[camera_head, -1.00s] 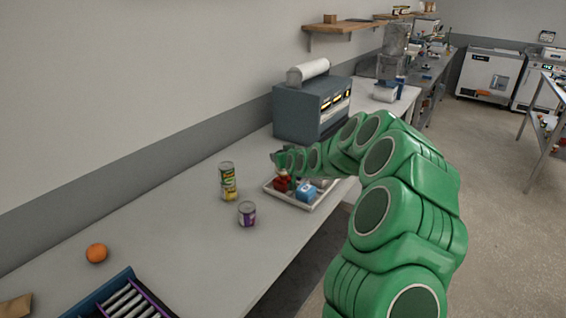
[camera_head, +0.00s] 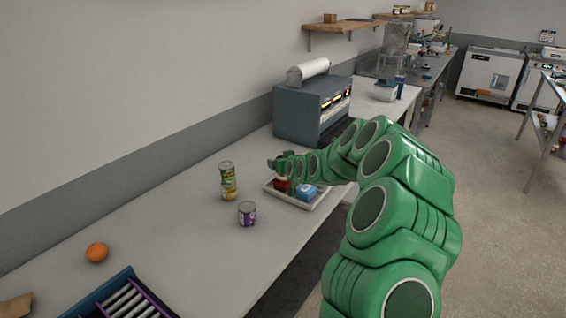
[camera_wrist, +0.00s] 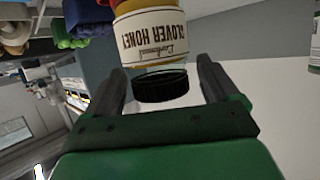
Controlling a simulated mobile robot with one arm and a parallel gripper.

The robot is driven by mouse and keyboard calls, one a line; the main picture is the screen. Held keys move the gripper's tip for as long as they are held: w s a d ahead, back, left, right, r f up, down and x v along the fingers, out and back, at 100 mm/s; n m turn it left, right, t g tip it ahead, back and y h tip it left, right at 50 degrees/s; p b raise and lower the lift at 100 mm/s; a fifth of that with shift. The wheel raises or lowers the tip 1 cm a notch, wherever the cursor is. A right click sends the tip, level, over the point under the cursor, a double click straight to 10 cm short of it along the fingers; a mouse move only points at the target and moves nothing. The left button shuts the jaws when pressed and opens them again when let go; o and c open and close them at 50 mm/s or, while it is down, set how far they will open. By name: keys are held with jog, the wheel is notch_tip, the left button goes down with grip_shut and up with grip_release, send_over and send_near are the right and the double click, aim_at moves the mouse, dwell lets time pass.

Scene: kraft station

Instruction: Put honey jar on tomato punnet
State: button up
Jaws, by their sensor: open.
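In the wrist view the honey jar (camera_wrist: 155,38) has a cream "Clover Honey" label and a black lid. It appears upside down, lid toward me. My gripper (camera_wrist: 160,72) is open, with one finger on either side of the lid; I cannot tell whether they touch it. In the head view my gripper (camera_head: 277,163) is over the far left part of a pale tray, and the jar cannot be made out there. A small red item (camera_head: 282,185) sits in the tray below my gripper; I cannot tell whether it is the tomato punnet.
The pale tray (camera_head: 318,205) also holds a blue box (camera_head: 306,192). Left of it stand a green-and-yellow can stack (camera_head: 228,180) and a purple can (camera_head: 247,214). A grey machine (camera_head: 310,112) stands behind. An orange (camera_head: 97,252) and a roller rack (camera_head: 122,297) are nearer. The counter between is clear.

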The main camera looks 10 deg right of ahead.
jog(key=shift+s+r, duration=0.2)
jog(key=shift+r, duration=0.05)
jog(key=v, duration=1.1)
jog(key=shift+s, duration=0.25)
jog(key=shift+r, duration=0.1)
